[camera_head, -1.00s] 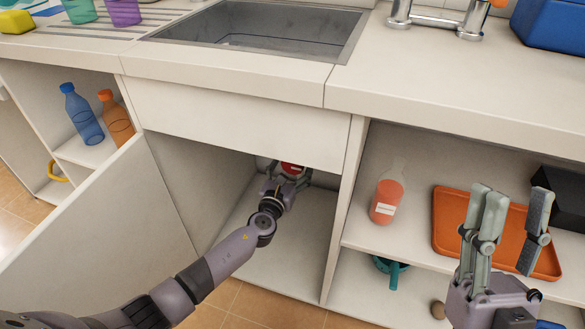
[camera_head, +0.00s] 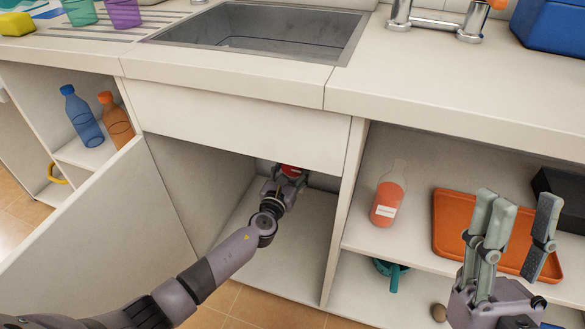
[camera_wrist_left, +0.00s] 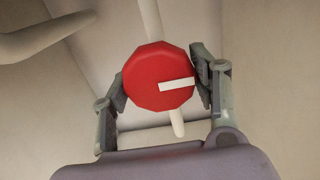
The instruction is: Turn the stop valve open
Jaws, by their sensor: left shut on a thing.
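The stop valve's red knob (camera_wrist_left: 152,80), with a white bar mark, sits between the fingers of my left gripper (camera_wrist_left: 162,84) in the left wrist view. The white bar points right, nearly level. The left gripper is shut on the knob. In the head view the knob (camera_head: 291,170) shows as a small red patch inside the cabinet under the sink, partly hidden by the gripper. A pale pipe (camera_wrist_left: 150,20) runs behind the knob. My right gripper (camera_head: 520,215) is open and empty in front of the right-hand shelves.
The cabinet door (camera_head: 110,225) stands open at the left of my left arm. The sink (camera_head: 250,40) is above. An orange tray (camera_head: 450,225) and an orange-filled bottle (camera_head: 387,200) stand on the right shelf, near my right gripper.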

